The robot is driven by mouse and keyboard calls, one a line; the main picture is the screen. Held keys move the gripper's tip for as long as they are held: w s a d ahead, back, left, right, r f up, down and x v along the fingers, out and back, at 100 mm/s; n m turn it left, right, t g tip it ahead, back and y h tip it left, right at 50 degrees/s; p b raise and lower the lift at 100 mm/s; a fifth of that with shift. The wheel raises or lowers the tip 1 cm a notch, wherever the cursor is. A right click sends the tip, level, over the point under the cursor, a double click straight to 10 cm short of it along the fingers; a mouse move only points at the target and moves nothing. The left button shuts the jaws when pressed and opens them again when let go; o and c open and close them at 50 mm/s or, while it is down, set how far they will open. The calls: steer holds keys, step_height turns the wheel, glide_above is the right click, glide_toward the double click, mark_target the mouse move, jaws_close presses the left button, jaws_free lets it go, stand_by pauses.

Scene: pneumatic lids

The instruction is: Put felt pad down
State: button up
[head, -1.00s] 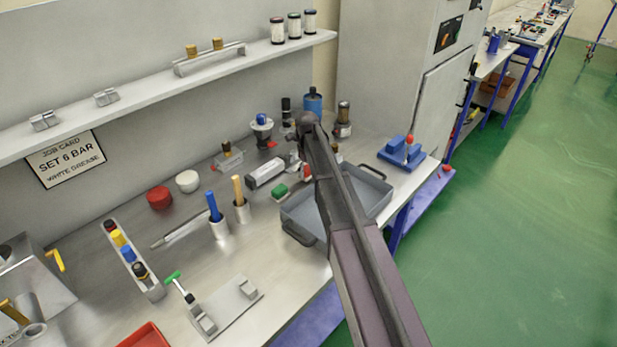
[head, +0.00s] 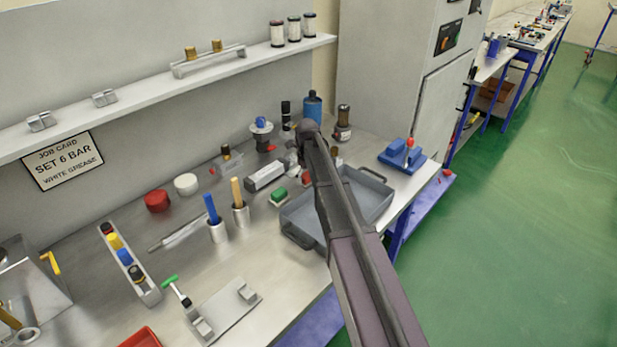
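I cannot pick out the felt pad for certain in the head view. A small green block (head: 278,195) lies on the bench beside the grey tray (head: 296,238), at the tray's left corner. My arm reaches over the tray toward the back of the bench. My gripper (head: 297,172) is at the far end of the arm, low near the bench, mostly hidden by the arm and small parts around it. I cannot see its fingers clearly or whether anything is between them.
A grey cylinder block (head: 264,176) lies left of the arm. Two cups (head: 218,231) hold a blue and a yellow handle. A blue bottle (head: 312,106) and a dark-topped canister (head: 343,121) stand behind. A blue fixture (head: 401,154) sits at the right end. The front-middle bench is partly clear.

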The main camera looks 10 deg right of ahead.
mark_target(308, 177)
steer(key=shift+r, duration=0.1)
stand_by(0.3)
step_height(308, 177, up, 12)
steer(key=p, duration=1.2)
steer(key=shift+s, duration=0.1)
stand_by(0.7)
steer(key=s+n, duration=2.8)
steer(key=s, duration=0.1)
steer(key=shift+d+n, duration=0.2)
steer(key=shift+n, duration=0.2)
